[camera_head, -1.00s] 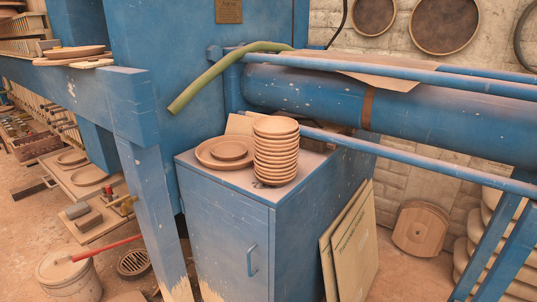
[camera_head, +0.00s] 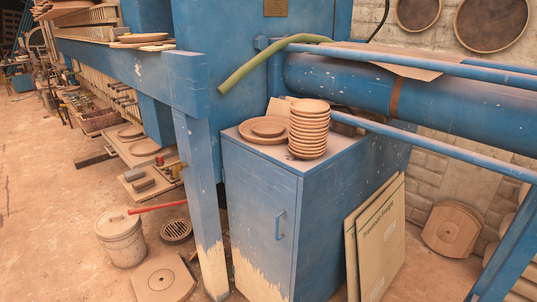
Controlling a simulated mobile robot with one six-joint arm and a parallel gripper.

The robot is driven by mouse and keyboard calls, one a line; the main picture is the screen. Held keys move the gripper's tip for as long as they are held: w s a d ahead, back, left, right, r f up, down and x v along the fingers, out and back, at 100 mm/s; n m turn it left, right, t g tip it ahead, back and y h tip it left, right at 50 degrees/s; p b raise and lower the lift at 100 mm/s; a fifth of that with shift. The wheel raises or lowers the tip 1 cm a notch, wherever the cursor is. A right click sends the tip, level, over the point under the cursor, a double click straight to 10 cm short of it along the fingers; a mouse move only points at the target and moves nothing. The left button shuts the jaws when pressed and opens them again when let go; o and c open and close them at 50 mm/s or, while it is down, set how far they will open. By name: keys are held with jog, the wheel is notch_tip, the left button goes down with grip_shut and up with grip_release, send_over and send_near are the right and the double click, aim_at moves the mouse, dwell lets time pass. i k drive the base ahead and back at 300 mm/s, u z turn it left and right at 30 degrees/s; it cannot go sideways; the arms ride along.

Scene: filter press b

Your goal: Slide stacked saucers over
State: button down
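A tall stack of several clay-coloured saucers (camera_head: 309,129) stands upright on top of the blue cabinet (camera_head: 290,164). Left of the stack, and touching or just beside it, a larger plate (camera_head: 250,138) lies flat with a smaller saucer (camera_head: 268,129) on it. A piece of cardboard shows behind them. My gripper is not in view, so I cannot see what it holds.
Blue pipes (camera_head: 430,97) pass behind and right of the cabinet top, with a green hose (camera_head: 262,68) above. A blue post (camera_head: 203,200) stands at left. Flat boxes (camera_head: 377,235) lean on the cabinet's right side. A bucket (camera_head: 121,238) and floor grate (camera_head: 176,230) are at lower left.

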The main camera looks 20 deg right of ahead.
aim_at(310, 119)
jog(key=u, duration=0.25)
jog(key=k, duration=0.6)
jog(key=u, duration=0.75)
jog(key=k, duration=0.55)
jog(key=u, duration=0.95)
jog(key=i, duration=1.65)
jog(key=z, duration=0.65)
jog(key=i, duration=0.85)
jog(key=z, duration=0.45)
